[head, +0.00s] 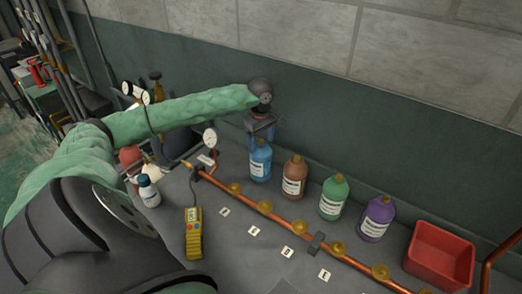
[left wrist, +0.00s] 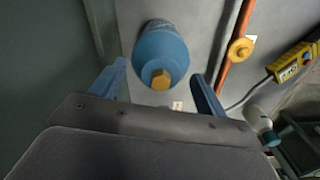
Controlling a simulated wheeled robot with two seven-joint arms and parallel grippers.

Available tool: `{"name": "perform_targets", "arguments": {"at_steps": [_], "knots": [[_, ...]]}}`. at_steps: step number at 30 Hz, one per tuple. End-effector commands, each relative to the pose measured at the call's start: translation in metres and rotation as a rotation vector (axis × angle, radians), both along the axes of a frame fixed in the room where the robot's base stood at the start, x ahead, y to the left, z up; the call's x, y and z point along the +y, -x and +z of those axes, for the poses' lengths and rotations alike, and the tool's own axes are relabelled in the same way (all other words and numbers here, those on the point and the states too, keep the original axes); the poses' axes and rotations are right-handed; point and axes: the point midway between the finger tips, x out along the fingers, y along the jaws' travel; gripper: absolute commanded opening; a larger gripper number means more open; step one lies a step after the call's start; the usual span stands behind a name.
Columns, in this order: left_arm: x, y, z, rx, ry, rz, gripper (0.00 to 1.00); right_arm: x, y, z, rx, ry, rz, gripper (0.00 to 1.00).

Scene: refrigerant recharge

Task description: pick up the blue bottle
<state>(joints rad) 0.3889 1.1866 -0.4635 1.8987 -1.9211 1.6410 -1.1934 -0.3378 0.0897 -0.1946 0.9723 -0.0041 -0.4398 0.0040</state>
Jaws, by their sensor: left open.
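The blue bottle (head: 260,161) stands upright on the grey bench at the left end of a row of bottles, with a white label on its front. My left gripper (head: 261,137) is above and just behind it in the head view, at the end of my green-sleeved arm. In the left wrist view the blue bottle (left wrist: 161,58) with its yellow cap lies ahead of and between the two blue fingers of the left gripper (left wrist: 162,88). The fingers are spread apart and do not appear to touch the bottle. My right gripper is not in view.
Brown (head: 294,177), green (head: 333,197) and purple (head: 377,218) bottles stand to the right, then a red bin (head: 440,254). A copper pipe (head: 290,220) with yellow fittings runs in front. A yellow meter (head: 194,232) and a white bottle (head: 149,191) are at left. A wall stands behind.

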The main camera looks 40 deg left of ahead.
Motion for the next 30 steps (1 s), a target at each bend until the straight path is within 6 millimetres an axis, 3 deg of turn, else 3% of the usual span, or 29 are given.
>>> {"name": "perform_targets", "arguments": {"at_steps": [11,22,30], "knots": [[0.0,0.0,-0.006,-0.001,0.0,0.0,0.73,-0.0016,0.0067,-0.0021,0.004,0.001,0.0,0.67],[-0.0001,0.0003,-0.0067,0.001,0.0,0.0,0.0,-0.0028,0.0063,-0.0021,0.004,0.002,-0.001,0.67],[-0.0004,0.0007,-0.0071,0.001,0.001,0.0,0.0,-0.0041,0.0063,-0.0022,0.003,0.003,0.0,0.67]]}}
